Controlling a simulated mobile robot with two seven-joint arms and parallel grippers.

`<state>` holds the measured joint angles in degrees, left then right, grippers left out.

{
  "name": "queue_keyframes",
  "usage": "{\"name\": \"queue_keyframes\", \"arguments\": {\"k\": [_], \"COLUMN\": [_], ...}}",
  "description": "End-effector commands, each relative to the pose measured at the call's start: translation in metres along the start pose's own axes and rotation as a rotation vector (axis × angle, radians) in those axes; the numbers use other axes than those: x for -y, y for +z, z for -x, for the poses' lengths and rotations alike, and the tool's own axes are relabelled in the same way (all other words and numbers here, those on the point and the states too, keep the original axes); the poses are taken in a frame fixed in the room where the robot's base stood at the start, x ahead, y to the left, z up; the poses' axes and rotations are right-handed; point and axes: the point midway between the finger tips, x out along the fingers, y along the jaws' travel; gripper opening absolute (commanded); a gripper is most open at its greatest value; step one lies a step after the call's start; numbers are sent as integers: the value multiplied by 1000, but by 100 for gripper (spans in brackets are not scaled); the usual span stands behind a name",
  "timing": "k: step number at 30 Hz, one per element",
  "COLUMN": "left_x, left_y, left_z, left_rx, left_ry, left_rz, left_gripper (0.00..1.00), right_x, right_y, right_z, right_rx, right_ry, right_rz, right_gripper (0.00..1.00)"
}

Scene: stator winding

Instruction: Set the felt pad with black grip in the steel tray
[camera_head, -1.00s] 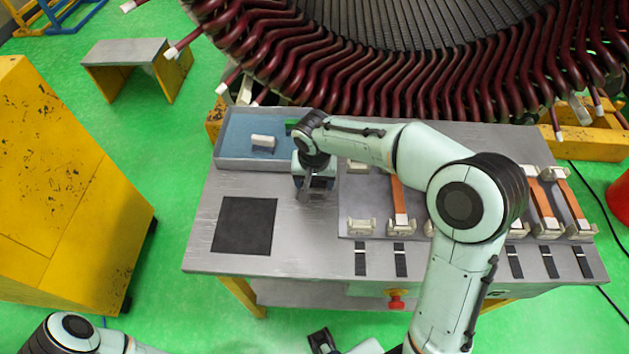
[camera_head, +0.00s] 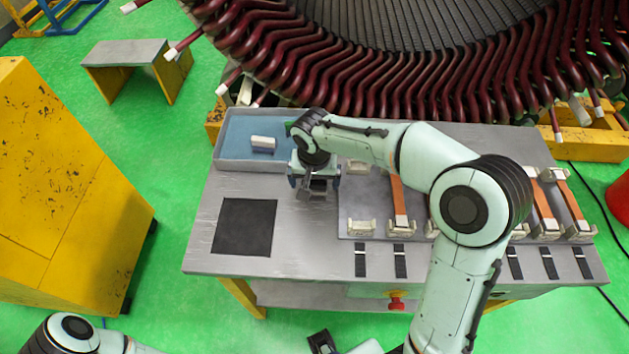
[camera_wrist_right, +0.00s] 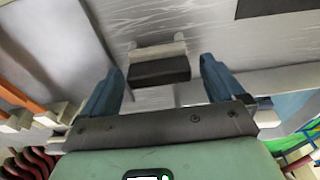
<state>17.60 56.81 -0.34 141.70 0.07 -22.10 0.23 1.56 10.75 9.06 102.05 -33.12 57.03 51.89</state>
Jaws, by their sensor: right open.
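The felt pad with black grip (camera_wrist_right: 158,70) shows in the right wrist view as a black block with pale parts beside it, on the bare metal table. My right gripper (camera_wrist_right: 160,66) is open, its blue fingers on either side of the block, with gaps visible. In the head view the right gripper (camera_head: 316,190) points down at the table, right of the dark square mat, and largely hides the pad. The steel tray (camera_head: 240,167), with a blue inside, stands at the table's back left, behind and left of the gripper.
A white-topped block (camera_head: 263,143) lies in the tray, and a green thing (camera_head: 289,128) shows near its right end. A dark mat (camera_head: 245,226) lies front left. Copper-coloured bars on pale holders (camera_head: 399,200) stand to the right. The large coil (camera_head: 400,85) rises behind the table.

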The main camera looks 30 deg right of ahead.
Motion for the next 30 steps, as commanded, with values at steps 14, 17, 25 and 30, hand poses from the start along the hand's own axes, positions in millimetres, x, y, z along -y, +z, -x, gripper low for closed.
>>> {"name": "queue_keyframes", "arguments": {"k": [14,17,25,30], "left_x": [-5,-5,-2,2], "left_y": [-3,-3,-1,1], "left_z": [11,12,4,-5], "left_rx": [-5,-6,-2,2], "left_ry": [2,2,1,-1], "left_rz": [-2,-2,-1,1], "left_gripper": [43,43,43,43], "right_x": [1,0,11,26], "right_y": [0,0,-13,-22], "right_z": [95,103,98,93], "right_rx": [-3,-1,34,7], "right_ry": [-3,-2,91,239], "right_rz": [1,-1,-358,-836], "right_gripper": [95,79,64,64]}}
